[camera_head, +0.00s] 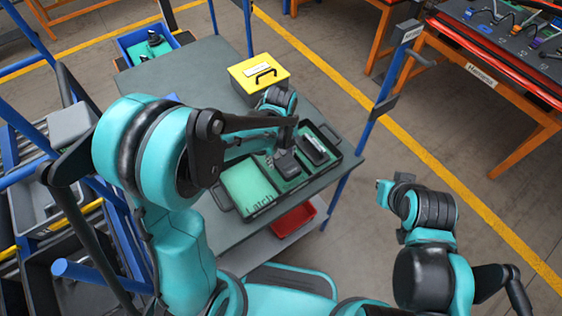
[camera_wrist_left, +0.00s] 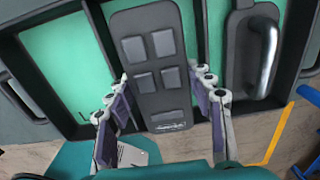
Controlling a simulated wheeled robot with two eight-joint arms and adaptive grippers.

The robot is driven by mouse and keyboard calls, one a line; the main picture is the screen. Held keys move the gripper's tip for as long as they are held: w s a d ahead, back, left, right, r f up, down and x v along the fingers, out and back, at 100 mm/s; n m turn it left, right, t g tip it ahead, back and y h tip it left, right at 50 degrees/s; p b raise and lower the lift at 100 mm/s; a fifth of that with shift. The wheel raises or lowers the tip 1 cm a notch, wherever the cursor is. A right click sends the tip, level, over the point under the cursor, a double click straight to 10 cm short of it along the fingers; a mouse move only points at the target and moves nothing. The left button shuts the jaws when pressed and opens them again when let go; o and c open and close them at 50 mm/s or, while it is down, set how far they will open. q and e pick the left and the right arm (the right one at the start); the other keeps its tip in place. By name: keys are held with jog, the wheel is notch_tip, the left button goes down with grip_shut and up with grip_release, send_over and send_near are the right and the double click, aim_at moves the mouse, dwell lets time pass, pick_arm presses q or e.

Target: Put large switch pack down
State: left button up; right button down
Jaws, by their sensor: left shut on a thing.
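The large switch pack (camera_wrist_left: 155,62) is a dark grey plate with several square buttons. My left gripper (camera_wrist_left: 168,108) is shut on it, with a finger on each side near its lower end. In the head view the pack (camera_head: 287,164) is over the middle compartment of the black tray (camera_head: 335,159). I cannot tell whether it touches the tray floor. The left gripper (camera_head: 285,148) is partly hidden there by its own wrist. The tray's left compartment shows a bare green floor (camera_head: 249,187) with the word "Latch". A dark part with a grey handle (camera_wrist_left: 262,50) lies in the right compartment.
The tray lies on a grey table (camera_head: 205,62). A yellow box (camera_head: 259,75) stands behind it, and a blue bin (camera_head: 147,43) at the far end. A red bin (camera_head: 293,219) sits lower down. A blue post (camera_head: 350,160) rises at the table's right side.

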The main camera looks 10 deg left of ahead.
pick_arm(q)
notch_tip(320, 180, down, 3)
jog(key=shift+r+b, duration=0.15)
jog(key=shift+b, duration=0.15)
jog(key=o, duration=1)
jog(key=shift+c, duration=0.2)
